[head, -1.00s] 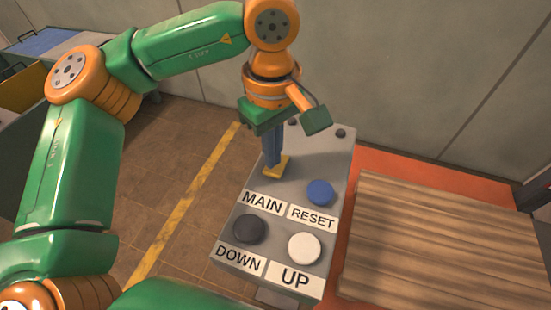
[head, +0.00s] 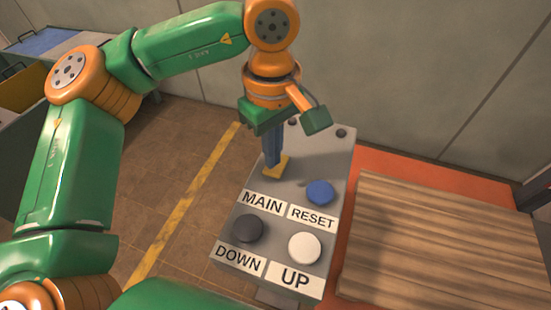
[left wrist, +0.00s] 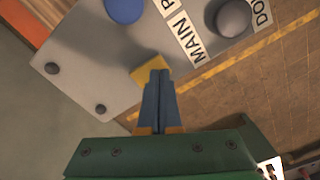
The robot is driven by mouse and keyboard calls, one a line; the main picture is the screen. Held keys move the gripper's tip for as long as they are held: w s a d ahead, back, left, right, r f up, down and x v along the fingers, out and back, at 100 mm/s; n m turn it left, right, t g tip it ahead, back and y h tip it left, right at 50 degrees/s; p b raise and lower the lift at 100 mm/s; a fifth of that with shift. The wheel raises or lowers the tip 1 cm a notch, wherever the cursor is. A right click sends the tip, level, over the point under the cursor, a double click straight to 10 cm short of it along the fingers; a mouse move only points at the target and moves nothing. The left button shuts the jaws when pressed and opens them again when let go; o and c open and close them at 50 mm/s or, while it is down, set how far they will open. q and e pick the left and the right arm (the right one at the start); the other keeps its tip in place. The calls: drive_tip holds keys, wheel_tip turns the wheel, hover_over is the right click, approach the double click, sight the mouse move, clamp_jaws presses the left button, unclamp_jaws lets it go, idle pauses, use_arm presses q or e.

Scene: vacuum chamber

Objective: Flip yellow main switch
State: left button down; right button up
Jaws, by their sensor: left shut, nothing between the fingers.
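The yellow main switch (head: 277,168) is on the grey control panel (head: 318,160), just above the MAIN label (head: 262,202). My left gripper (head: 272,168) is shut and empty, pointing down with its blue fingertips at the switch. In the left wrist view the closed fingertips (left wrist: 158,76) overlap the yellow switch (left wrist: 149,70) and hide part of it. They look to be touching or very near it; I cannot tell which. My right gripper is not in view.
The panel also carries a blue RESET button (head: 320,192), a black DOWN button (head: 249,228) and a white UP button (head: 304,247). A wooden platform (head: 440,240) lies to the right. A wall (head: 420,90) stands behind. Brown floor (head: 180,170) is open on the left.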

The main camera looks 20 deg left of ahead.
sight(273, 170)
use_arm(q)
drive_tip(key=shift+f+b, duration=0.95)
drive_tip(key=shift+f, duration=0.15)
idle(0.3)
wheel_tip(273, 170, up, 7)
drive_tip(key=p, duration=0.6)
drive_tip(key=shift+r, duration=0.15)
